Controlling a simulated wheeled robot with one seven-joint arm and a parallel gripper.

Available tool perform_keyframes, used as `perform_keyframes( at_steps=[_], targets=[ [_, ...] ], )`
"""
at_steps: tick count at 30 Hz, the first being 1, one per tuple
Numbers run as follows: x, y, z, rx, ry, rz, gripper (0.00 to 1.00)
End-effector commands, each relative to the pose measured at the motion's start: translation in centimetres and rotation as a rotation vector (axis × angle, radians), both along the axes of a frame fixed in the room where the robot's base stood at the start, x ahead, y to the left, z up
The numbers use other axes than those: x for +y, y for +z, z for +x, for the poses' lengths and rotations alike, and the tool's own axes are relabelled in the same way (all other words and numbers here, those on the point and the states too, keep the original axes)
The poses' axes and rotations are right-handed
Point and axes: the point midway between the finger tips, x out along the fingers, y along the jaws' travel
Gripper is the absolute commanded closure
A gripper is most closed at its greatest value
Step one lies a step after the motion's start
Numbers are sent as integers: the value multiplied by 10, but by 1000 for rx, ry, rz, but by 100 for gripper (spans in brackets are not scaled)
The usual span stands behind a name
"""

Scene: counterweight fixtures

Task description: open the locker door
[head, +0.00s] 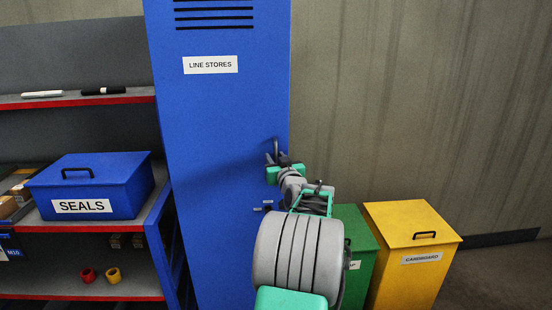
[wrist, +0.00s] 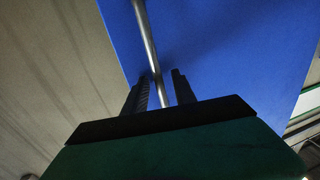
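The blue locker door (head: 215,130) bears a "LINE STORES" label and vent slots, and looks shut in the head view. Its handle (head: 276,145) is a grey upright bar near the door's right edge. My gripper (head: 278,160) is at the handle's lower part. In the wrist view the silver handle bar (wrist: 147,35) runs down between the two dark fingers of my gripper (wrist: 161,80). A gap shows on each side of the bar, so the fingers look open around it. My arm hides part of the door's lower right.
A shelf (head: 110,228) at left carries a blue "SEALS" box (head: 100,185). A green bin (head: 352,235) and a yellow "CARDBOARD" bin (head: 410,255) stand right of the locker, partly behind my arm. Bare wall (head: 420,100) lies right of the locker.

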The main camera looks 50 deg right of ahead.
Motion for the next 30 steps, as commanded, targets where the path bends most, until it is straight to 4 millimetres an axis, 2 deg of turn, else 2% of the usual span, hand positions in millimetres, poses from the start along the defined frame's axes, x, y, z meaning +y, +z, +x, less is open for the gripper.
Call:
perform_keyframes(
  at_steps=[1, 12, 30],
  targets=[
    [0, 0, 0, 0, 0, 0, 71],
    [0, 0, 0, 1, 0, 1, 100],
    [0, 0, -1, 1, 0, 1, 100]
  ],
)
